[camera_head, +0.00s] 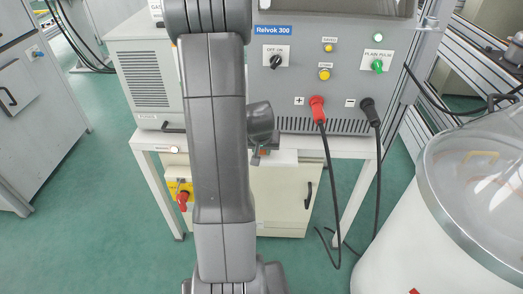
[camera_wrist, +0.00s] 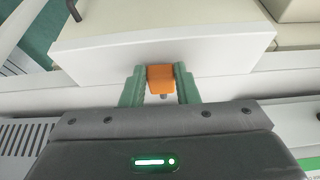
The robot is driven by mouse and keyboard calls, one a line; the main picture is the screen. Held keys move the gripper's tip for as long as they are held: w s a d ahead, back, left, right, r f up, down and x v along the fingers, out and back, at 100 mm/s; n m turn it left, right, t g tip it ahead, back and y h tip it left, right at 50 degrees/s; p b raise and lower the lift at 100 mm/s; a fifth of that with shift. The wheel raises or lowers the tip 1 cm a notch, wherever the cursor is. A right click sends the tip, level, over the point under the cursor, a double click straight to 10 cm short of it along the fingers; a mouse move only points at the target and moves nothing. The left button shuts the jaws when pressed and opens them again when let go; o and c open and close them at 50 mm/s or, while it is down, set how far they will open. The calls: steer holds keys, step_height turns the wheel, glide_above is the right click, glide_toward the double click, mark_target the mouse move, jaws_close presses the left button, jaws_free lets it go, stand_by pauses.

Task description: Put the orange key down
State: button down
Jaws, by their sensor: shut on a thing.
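The orange key (camera_wrist: 160,80) is a small orange block in the middle of the wrist view. My gripper (camera_wrist: 160,86) has its two green fingers on either side of the key and is shut on it. A small grey tip shows below the key. The key is held above or in front of a white surface; I cannot tell whether it touches it.
A white cabinet (camera_head: 285,200) sits below. A red and yellow switch (camera_head: 182,197) is at left. A white drum (camera_head: 410,240) stands at right.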

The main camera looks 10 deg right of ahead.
steer(key=shift+f, duration=0.15)
steer(key=c, duration=1.1)
jaws_free()
steer(key=shift+r, duration=0.5)
steer(key=p+v, duration=0.1)
steer(key=v, duration=1)
steer(key=shift+s+r+p, duration=0.2)
steer(key=shift+s+p, duration=0.05)
steer(key=shift+p, duration=0.05)
